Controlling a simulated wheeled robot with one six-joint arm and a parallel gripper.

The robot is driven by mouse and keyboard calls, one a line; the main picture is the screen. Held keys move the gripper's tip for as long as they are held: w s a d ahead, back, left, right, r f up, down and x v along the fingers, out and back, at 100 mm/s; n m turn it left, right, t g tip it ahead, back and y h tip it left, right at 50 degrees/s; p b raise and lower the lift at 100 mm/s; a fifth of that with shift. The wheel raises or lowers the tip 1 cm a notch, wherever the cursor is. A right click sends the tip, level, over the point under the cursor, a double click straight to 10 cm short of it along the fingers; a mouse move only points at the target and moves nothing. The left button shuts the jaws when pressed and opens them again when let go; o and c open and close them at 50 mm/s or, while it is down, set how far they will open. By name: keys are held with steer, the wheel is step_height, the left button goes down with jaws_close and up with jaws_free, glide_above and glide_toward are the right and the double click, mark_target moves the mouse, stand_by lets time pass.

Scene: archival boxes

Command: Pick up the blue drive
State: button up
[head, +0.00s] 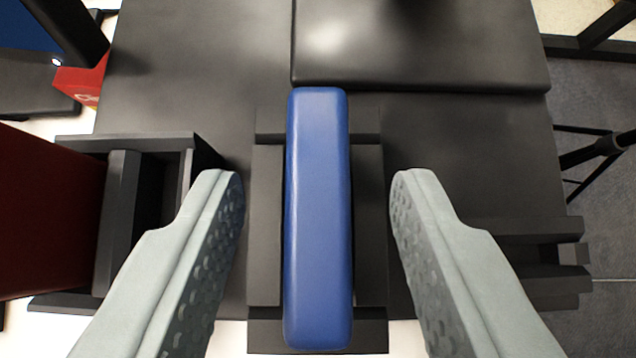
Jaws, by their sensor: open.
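The blue drive (319,215) is a long, rounded blue block in the middle of the head view. It sits in a dark holder (266,225), which frames it on its sides and ends. My gripper (316,185) is open, with one pale grey finger to the left of the drive and one to the right. There is a clear gap between each finger and the drive, and neither touches it. The drive's underside is hidden.
Another dark slotted holder (560,262) is at the right. A raised black slab (420,45) lies behind the drive on the dark tabletop (190,60). A red item (82,82) shows at upper left.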

steer(key=x, duration=0.4)
steer(key=shift+s+f, duration=0.1)
steer(key=shift+f, duration=0.05)
jaws_close()
